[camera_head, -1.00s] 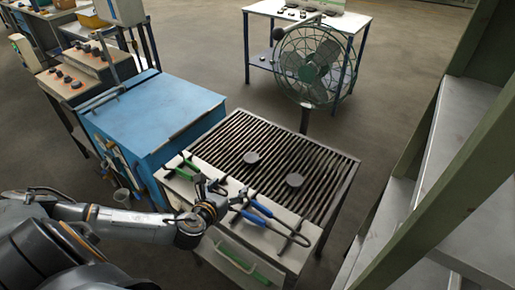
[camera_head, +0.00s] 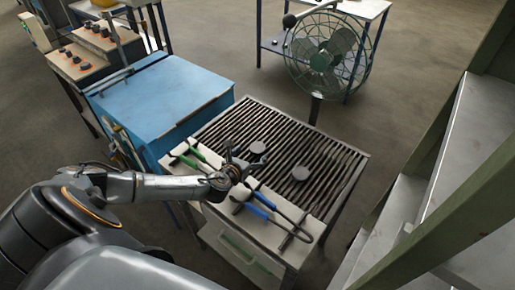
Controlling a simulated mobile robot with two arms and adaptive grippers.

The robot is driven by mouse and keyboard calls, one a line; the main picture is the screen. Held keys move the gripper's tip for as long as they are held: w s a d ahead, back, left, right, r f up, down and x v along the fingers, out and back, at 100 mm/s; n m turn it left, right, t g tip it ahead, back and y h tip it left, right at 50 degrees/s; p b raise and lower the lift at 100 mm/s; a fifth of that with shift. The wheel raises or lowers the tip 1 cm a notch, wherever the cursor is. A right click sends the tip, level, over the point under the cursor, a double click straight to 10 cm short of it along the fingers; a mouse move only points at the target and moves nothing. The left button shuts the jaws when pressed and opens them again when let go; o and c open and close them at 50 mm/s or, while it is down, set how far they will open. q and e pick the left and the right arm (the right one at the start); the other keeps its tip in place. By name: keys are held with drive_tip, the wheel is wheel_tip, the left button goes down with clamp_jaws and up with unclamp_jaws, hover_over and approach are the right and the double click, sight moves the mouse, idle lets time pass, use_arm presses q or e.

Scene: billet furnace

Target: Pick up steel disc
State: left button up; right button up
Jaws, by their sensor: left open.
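Two dark steel discs lie on the slatted grate of the low bench (camera_head: 330,160). One steel disc (camera_head: 258,147) is near the grate's middle, the other steel disc (camera_head: 300,173) is lower and to the right. My left gripper (camera_head: 240,160) is open and empty over the grate's near left edge, just short of the first disc. Its fingers are small and dark, so the exact gap to the disc is hard to tell. My right gripper is not in view.
Blue-handled tongs (camera_head: 262,200) and green-handled tongs (camera_head: 190,155) lie on the bench's near ledge. A blue cabinet (camera_head: 160,95) stands at left. A green caged fan (camera_head: 322,52) stands behind the bench. Grey shelves (camera_head: 455,150) rise at right.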

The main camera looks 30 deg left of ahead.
sight(256, 149)
use_arm(q)
drive_tip(key=shift+x, duration=2.25)
drive_tip(key=shift+s+f, duration=0.1)
drive_tip(key=shift+s, duration=0.05)
drive_tip(key=c, duration=1.5)
drive_tip(key=shift+c, duration=0.6)
drive_tip(key=shift+a, duration=0.1)
